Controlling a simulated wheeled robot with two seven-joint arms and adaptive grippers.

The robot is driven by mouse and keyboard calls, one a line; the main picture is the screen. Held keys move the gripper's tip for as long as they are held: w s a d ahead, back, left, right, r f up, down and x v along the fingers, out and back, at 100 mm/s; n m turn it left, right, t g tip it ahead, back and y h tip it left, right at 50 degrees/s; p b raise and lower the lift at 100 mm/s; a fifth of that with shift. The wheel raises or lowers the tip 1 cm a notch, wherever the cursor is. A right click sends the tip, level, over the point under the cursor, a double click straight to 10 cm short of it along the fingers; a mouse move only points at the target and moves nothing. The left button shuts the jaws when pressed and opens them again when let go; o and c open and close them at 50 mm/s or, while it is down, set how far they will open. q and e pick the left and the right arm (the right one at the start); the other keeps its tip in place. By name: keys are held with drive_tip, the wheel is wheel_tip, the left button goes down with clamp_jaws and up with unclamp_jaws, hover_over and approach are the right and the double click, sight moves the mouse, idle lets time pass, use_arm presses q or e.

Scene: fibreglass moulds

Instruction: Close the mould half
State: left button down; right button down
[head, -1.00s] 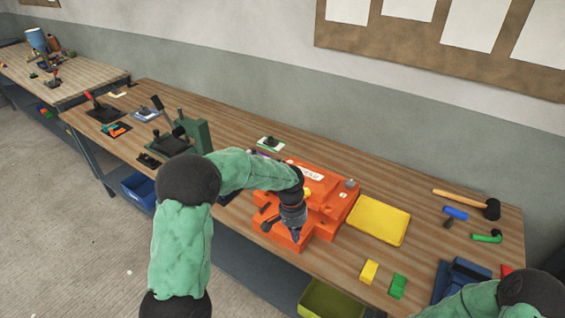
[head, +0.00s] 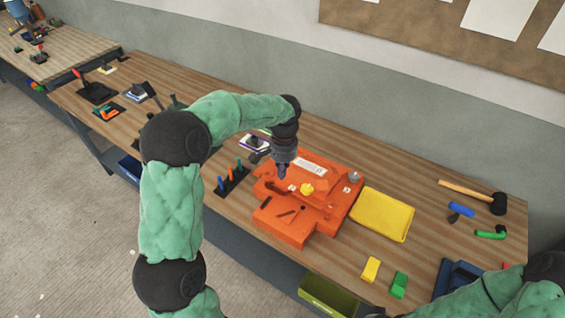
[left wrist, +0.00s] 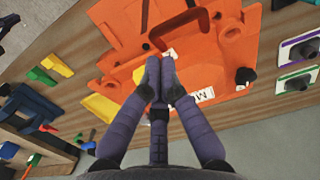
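The orange mould (head: 328,215) sits on the wooden workbench, with a white label on its top and a yellow knob (head: 307,189) near its middle. The mould also fills the upper part of the left wrist view (left wrist: 117,32). My left gripper (head: 282,173) points down over the mould's left rear part. In the left wrist view its fingers (left wrist: 160,72) are together with nothing visible between them. I cannot tell whether they touch the mould. My right gripper is outside the frames.
Yellow (head: 371,269) and green (head: 399,285) blocks lie near the front edge. A mallet (head: 498,203) lies at the right. A rack of coloured tools (head: 232,182) stands close to the mould's left.

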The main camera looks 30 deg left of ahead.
sight(281, 191)
use_arm(q)
drive_tip(key=f, duration=0.6)
drive_tip(key=shift+s+f+b, duration=0.25)
drive_tip(key=shift+f+b, duration=0.05)
drive_tip(key=shift+f, duration=0.05)
